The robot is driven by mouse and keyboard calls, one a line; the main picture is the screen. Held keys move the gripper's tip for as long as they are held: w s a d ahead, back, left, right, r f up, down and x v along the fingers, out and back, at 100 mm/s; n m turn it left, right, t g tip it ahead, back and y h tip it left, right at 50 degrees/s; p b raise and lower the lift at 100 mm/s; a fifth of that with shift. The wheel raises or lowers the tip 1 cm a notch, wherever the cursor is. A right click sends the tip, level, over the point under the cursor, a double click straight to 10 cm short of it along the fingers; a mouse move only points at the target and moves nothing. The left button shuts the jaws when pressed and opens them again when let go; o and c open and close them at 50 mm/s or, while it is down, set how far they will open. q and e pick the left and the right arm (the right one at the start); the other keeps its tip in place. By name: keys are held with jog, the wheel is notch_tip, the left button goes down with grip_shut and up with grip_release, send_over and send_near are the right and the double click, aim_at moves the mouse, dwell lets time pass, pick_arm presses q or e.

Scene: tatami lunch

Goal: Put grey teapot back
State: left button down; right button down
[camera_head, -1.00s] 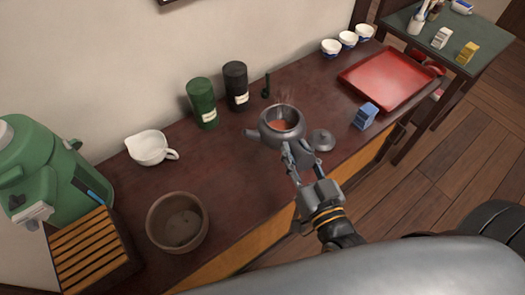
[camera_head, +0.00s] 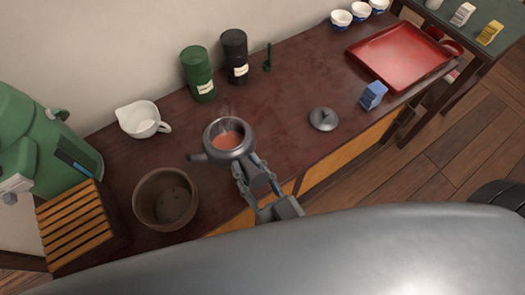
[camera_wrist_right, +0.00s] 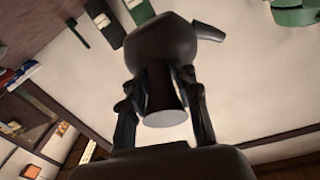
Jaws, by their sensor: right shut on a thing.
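The grey teapot (camera_head: 213,152) is lidless, with reddish liquid and faint steam showing at its open top. My right gripper (camera_head: 254,180) is shut on its side handle, at the near side of the pot. In the right wrist view the handle of the teapot (camera_wrist_right: 165,45) sits between both fingers of my right gripper (camera_wrist_right: 163,105). The spout points left. I cannot tell whether the pot touches the cabinet top. Its grey lid (camera_head: 323,119) lies on the cabinet top to the right. My left gripper does not show.
A brown bowl (camera_head: 166,199) stands left of the teapot, a white pitcher (camera_head: 140,118) behind it. Green (camera_head: 198,75) and black (camera_head: 235,57) canisters stand at the wall. A blue carton (camera_head: 373,95) and red tray (camera_head: 400,55) are right. The surface between teapot and lid is clear.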

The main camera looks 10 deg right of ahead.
aim_at(254, 150)
jog(key=w, duration=0.1)
jog(key=w+d+f, duration=0.1)
jog(key=w+d, duration=0.1)
jog(key=shift+w+d+f, duration=0.25)
jog(key=shift+w+f, duration=0.05)
jog(key=w+f, duration=0.1)
jog(key=w+d+f, duration=0.1)
jog(key=f, duration=0.1)
jog(key=w+d+f+b, duration=0.1)
jog(key=f, duration=0.1)
jog(key=shift+w+d+f, duration=0.1)
jog(key=shift+w+d, duration=0.05)
jog(key=shift+d, duration=0.05)
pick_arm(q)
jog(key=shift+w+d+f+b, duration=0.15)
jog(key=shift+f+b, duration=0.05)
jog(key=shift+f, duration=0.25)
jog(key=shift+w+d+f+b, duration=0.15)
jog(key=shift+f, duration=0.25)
pick_arm(e)
jog(key=shift+w+d+f, duration=0.1)
jog(key=shift+w+f, duration=0.05)
jog(key=shift+f, duration=0.85)
jog(key=shift+w+d+f, duration=0.1)
jog(key=shift+f, duration=0.85)
jog(key=c, duration=1)
grip_release()
jog(key=shift+f, duration=0.15)
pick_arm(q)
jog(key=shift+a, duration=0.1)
